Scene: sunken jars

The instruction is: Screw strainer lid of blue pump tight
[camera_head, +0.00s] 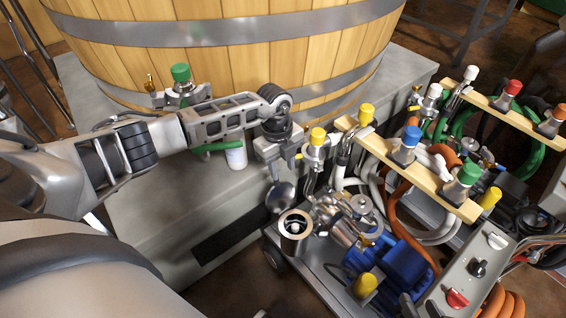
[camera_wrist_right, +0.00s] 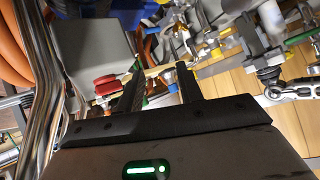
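The blue pump (camera_head: 400,264) sits on the low cart in the head view. Its strainer housing (camera_head: 295,232) stands at the cart's left end, its round top uncovered with a pale rim and something whitish inside. A dark, shiny round lid (camera_head: 280,197) hangs just above and left of the housing, apart from it. My left gripper (camera_head: 277,172) is directly above this lid and appears shut on it; the fingertips are partly hidden. My right gripper (camera_wrist_right: 159,82) shows in the right wrist view, open with fingers apart and nothing held between them. It is not visible in the head view.
A wooden vat (camera_head: 230,55) on a grey plinth (camera_head: 150,200) stands behind. Wooden valve rails (camera_head: 420,175) with coloured caps cross the right side. A grey control box (camera_head: 465,275) with a red knob (camera_head: 457,299) stands at the lower right. Orange hoses crowd the pump.

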